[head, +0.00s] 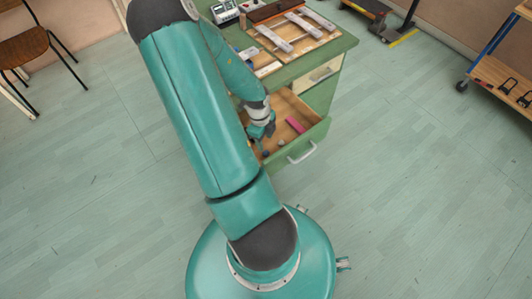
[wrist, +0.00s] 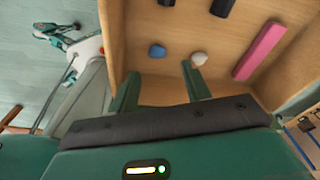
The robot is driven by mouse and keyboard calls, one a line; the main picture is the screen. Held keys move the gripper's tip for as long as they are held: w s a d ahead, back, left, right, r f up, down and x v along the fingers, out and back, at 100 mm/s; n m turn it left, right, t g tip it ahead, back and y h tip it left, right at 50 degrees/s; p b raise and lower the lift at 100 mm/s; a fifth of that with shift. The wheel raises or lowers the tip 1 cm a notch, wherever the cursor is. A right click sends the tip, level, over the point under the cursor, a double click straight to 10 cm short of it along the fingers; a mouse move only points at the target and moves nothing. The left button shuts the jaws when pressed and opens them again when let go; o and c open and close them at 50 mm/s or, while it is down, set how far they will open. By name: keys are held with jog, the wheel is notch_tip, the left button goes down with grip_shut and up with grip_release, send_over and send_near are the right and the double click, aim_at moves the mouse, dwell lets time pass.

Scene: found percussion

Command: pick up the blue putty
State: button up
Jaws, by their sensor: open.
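The blue putty (wrist: 157,51) is a small rounded blue lump on the wooden floor of the open drawer (wrist: 118,40). In the wrist view it shows just beyond and between the tips of my gripper (wrist: 160,70). The two green fingers are spread apart with nothing between them. In the head view my gripper (head: 262,133) reaches down into the drawer. I cannot clearly make out the putty there.
A whitish lump (wrist: 199,58) lies close beside the right fingertip. A pink bar (wrist: 259,50) lies farther right, and two dark pieces (wrist: 222,7) lie beyond. Drawer walls surround them. The green cabinet (head: 322,92) carries boards and bars on top.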

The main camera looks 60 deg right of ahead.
aim_at(266, 152)
jog(key=f, duration=0.6)
jog(key=shift+s+a+f, duration=0.2)
jog(key=shift+s, duration=0.2)
grip_shut()
